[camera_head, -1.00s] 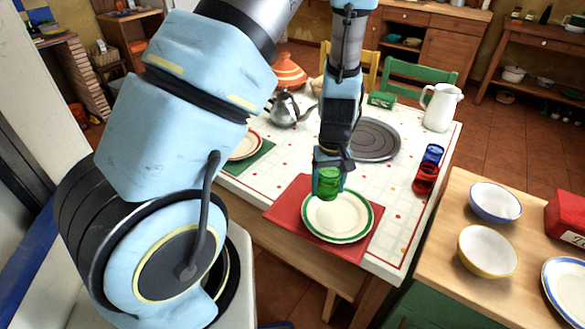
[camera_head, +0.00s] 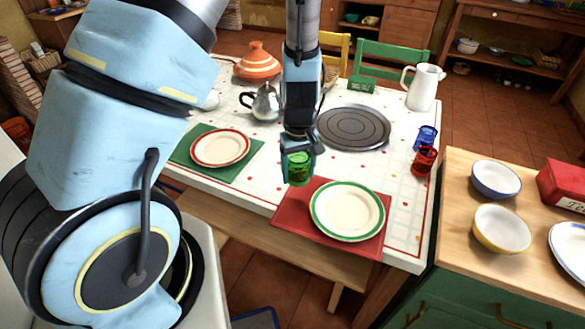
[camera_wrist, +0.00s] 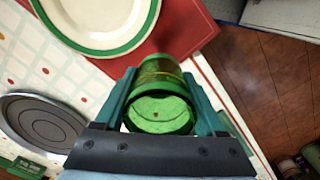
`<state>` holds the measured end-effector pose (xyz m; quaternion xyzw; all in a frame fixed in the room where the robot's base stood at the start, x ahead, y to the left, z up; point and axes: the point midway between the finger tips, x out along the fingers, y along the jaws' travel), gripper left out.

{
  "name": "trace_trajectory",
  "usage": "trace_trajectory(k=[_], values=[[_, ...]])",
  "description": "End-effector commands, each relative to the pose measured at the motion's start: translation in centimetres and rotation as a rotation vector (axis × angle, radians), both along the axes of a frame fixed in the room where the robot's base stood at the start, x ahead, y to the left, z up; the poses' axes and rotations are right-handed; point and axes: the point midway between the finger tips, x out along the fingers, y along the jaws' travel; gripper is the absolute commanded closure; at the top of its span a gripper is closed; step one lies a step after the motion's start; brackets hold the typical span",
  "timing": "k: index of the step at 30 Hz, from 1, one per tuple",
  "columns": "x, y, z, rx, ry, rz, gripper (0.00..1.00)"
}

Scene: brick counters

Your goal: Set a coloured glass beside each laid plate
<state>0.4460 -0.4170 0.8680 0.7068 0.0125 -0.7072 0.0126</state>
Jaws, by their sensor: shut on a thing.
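My gripper (camera_head: 299,160) is shut on a green glass (camera_head: 299,169), which also shows between the fingers in the wrist view (camera_wrist: 160,105). In the head view the glass is at the upper left corner of the red placemat (camera_head: 289,222), left of the green-rimmed plate (camera_head: 347,210). I cannot tell whether its base touches the table. A red-rimmed plate (camera_head: 219,147) lies on a green placemat (camera_head: 190,157) to the left. A red glass (camera_head: 424,162) and a blue glass (camera_head: 427,137) stand at the table's right edge.
A round grey tray (camera_head: 353,127), a metal teapot (camera_head: 265,103), a white jug (camera_head: 423,88) and an orange lidded pot (camera_head: 257,62) stand on the table. A wooden counter (camera_head: 455,230) at right holds bowls. Clear tabletop lies between the two placemats.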

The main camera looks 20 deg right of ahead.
Motion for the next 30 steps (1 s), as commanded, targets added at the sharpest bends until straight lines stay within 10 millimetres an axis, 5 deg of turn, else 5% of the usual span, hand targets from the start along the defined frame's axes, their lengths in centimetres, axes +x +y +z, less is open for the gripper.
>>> trace_trajectory(k=[18,30], values=[[0.0,0.0,-6.1,0.000,0.000,0.001,1.00],[0.0,0.0,-6.5,0.000,0.000,0.001,1.00]])
